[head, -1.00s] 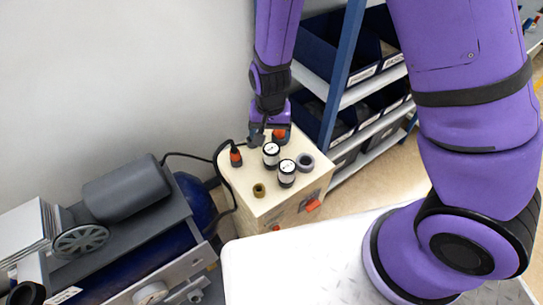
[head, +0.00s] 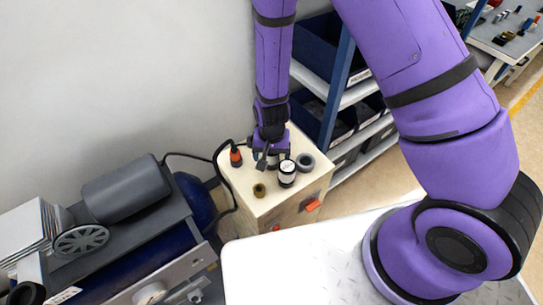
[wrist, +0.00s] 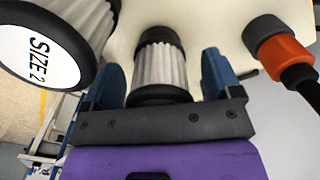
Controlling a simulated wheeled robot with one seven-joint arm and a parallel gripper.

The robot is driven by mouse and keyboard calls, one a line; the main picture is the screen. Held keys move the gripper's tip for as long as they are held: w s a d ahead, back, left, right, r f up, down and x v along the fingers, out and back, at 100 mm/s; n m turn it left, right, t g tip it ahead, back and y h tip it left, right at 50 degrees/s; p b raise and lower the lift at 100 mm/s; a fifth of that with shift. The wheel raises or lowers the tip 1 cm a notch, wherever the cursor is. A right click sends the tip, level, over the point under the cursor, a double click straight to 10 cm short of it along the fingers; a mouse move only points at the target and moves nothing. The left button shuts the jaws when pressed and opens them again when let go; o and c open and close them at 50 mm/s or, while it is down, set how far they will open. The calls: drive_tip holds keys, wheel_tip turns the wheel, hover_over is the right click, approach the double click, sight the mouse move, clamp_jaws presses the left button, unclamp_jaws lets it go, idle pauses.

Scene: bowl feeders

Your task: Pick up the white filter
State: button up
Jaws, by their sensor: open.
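A white filter (wrist: 160,65) with pleated sides and black end caps stands between the two blue fingers of my gripper (wrist: 165,80) in the wrist view. The fingers are open, with one on each side of it. In the head view my gripper (head: 267,160) is low over the cream box top and hides this filter. A second white filter (head: 287,173) with black caps stands just right of my gripper. In the wrist view this second filter (wrist: 45,45) is large at the left, its cap reading "SIZE 2".
The cream box (head: 245,195) also carries an orange and black connector (head: 235,156), a small brown ring (head: 259,190) and a grey ring (head: 305,161). The connector (wrist: 275,48) is right of my gripper in the wrist view. A grey-and-blue machine (head: 130,235) stands left; blue-framed shelving (head: 340,90) stands behind.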

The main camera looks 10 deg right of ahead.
drive_tip(key=shift+f, duration=0.1)
drive_tip(key=c, duration=1.1)
